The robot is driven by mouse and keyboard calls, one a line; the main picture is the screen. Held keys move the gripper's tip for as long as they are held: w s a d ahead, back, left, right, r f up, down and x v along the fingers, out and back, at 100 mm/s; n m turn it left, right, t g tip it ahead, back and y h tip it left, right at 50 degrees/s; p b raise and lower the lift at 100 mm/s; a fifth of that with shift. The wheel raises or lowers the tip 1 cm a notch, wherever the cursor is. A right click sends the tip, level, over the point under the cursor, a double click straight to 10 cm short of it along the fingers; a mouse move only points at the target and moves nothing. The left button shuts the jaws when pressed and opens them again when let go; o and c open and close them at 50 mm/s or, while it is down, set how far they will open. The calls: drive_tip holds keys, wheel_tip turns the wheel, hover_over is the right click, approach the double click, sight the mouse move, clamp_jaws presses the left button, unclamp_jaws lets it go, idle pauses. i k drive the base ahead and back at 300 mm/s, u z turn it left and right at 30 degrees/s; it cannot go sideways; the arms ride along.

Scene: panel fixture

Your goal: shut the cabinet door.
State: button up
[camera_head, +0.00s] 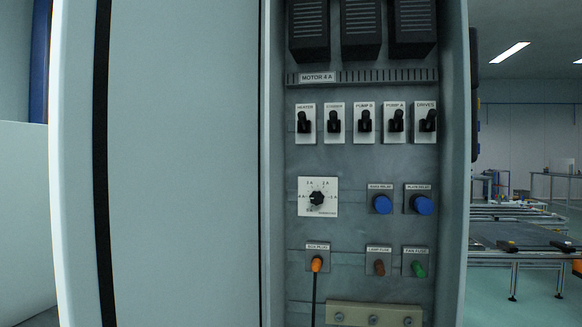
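The cabinet door (185,170) is a large pale grey panel that fills the left half of the view. It stands open, its near side joining the cabinet's left edge. A black strip (103,160) runs down it close to its outer edge (68,170). The cabinet (453,200) is open to the right of the door, with its inner panel (345,230) uncovered. The door's top and bottom and any handle are out of view. My gripper is not in view.
The panel carries a row of black switches (365,121), a rotary knob (317,198), blue relays (382,204), fuses (419,268) and an orange plug (316,264) with a hanging black cable. Low tables (520,240) stand on green floor at the far right.

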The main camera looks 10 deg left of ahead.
sight(156, 108)
drive_tip(key=z, duration=2.4)
drive_tip(key=k, duration=1.95)
drive_tip(key=u, duration=1.95)
drive_tip(key=k, duration=1.05)
drive_tip(key=u, duration=0.55)
drive_tip(key=i, duration=0.45)
drive_tip(key=z, duration=0.15)
